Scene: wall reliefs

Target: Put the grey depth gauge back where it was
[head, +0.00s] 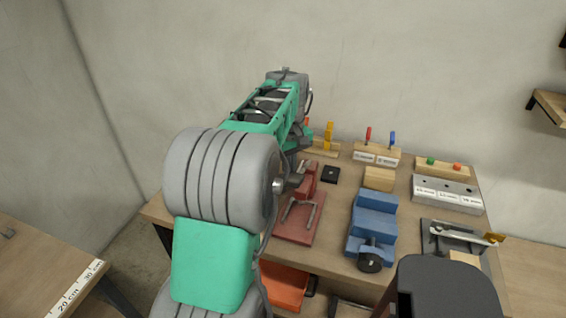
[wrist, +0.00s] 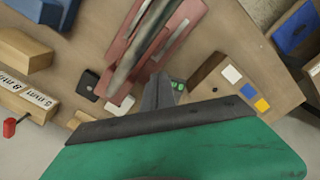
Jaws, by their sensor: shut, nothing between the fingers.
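I cannot single out the grey depth gauge for certain. In the head view a pale grey bar tool with a yellow end (head: 465,236) lies at the right on a dark grey plate (head: 440,247). My gripper (wrist: 160,88) shows in the wrist view as a grey, narrow tip, shut and empty. It is close to a red vise-like fixture (wrist: 118,62) with long grey metal bars (wrist: 145,42).
An orange bin (head: 284,286) is below the front edge.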

